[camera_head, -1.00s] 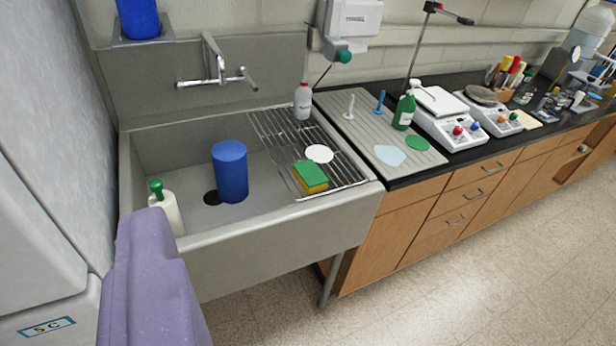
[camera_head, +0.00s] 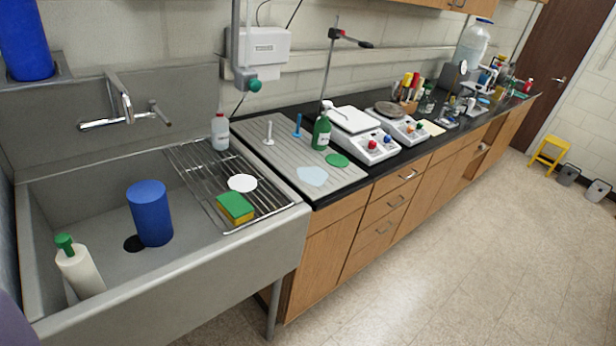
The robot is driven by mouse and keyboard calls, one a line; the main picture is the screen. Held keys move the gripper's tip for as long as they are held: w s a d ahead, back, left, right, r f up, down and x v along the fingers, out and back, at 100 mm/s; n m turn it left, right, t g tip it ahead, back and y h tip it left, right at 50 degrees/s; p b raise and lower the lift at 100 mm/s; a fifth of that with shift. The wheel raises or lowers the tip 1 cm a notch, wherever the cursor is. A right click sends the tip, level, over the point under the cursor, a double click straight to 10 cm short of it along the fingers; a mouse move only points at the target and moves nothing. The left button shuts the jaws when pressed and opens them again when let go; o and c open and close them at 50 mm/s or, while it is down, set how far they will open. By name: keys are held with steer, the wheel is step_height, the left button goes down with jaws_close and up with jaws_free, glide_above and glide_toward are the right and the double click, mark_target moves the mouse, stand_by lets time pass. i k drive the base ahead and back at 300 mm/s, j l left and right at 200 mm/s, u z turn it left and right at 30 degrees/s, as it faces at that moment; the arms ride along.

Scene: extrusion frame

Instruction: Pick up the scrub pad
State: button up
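The scrub pad (camera_head: 235,208) is a small block with a green top and a yellow lower part. It lies on the wire rack (camera_head: 204,176) over the right side of the sink, near the sink's front rim. A white round disc (camera_head: 242,183) lies just behind it on the rack. My gripper's fingers do not show; only a purple edge, which seems to be part of my arm, is at the lower left corner.
The grey sink (camera_head: 170,293) holds a blue cylinder (camera_head: 150,214) and a white bottle with a green top (camera_head: 79,268). A white bottle (camera_head: 220,132) stands at the rack's back. The black counter runs right with a green bottle (camera_head: 321,130) and scales. The floor (camera_head: 440,240) in front is clear.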

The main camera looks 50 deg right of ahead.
mark_target(237, 210)
steer(key=i+l, duration=0.3)
steer(key=l, duration=0.15)
steer(key=i+l, duration=0.65)
steer(key=l, duration=0.25)
steer(key=i+l, duration=0.25)
steer(key=i, duration=0.15)
steer(key=i+l, duration=0.2)
steer(key=i, duration=0.2)
